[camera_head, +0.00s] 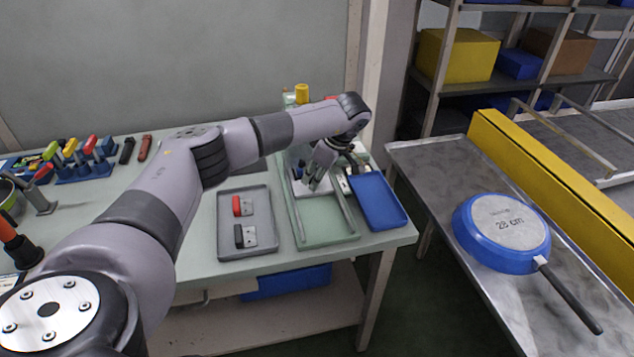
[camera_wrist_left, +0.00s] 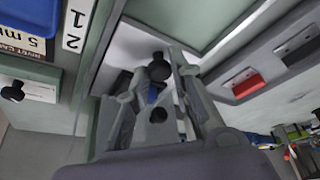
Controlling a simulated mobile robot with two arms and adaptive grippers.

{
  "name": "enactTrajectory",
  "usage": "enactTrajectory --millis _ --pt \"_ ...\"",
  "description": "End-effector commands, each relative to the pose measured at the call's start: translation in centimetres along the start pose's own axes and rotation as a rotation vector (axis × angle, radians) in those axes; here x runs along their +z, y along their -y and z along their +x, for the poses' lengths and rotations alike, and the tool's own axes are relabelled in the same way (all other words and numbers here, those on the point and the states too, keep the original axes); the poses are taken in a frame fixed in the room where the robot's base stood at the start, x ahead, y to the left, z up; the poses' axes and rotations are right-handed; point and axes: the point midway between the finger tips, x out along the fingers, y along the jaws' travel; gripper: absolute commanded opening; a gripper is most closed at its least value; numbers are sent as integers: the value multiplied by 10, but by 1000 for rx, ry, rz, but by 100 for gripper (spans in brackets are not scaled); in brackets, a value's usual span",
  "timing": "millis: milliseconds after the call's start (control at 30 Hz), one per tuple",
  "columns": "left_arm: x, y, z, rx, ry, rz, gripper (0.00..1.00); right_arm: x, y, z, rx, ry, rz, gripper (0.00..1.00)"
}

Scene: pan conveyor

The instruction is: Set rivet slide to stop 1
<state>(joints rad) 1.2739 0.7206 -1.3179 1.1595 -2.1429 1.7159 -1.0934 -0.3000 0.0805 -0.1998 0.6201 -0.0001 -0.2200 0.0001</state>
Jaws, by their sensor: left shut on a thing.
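The rivet slide shows in the left wrist view as a white plate (camera_wrist_left: 130,50) with a black knob (camera_wrist_left: 158,68). My left gripper (camera_wrist_left: 155,80) is shut on the knob, its fingers on either side of it. Labels reading 1 (camera_wrist_left: 72,41) and 2 (camera_wrist_left: 78,18) stand along the edge left of the slide. In the head view, my left gripper (camera_head: 314,182) is low at the back of the green tray fixture (camera_head: 325,236), and the slide is mostly hidden by it. I cannot tell exactly which stop the slide is at. My right gripper is not in view.
A grey tray (camera_head: 232,195) with red and black handled pieces lies left of the fixture. A blue tray (camera_head: 378,203) lies right of it. A blue pan (camera_head: 468,243) sits on the metal conveyor table. Several tools stand in racks at the far left.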

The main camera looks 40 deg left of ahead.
Motion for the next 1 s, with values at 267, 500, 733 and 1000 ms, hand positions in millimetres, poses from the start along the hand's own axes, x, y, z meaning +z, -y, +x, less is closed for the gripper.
enactTrajectory --millis 267,500,733,1000 --pt "0 0 -1 1 1 3 29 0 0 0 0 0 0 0" --pt "0 0 -1 1 0 2 41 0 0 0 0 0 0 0" --pt "0 0 -1 1 0 2 41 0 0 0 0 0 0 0" --pt "0 -1 -35 5 1 4 41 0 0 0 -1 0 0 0"
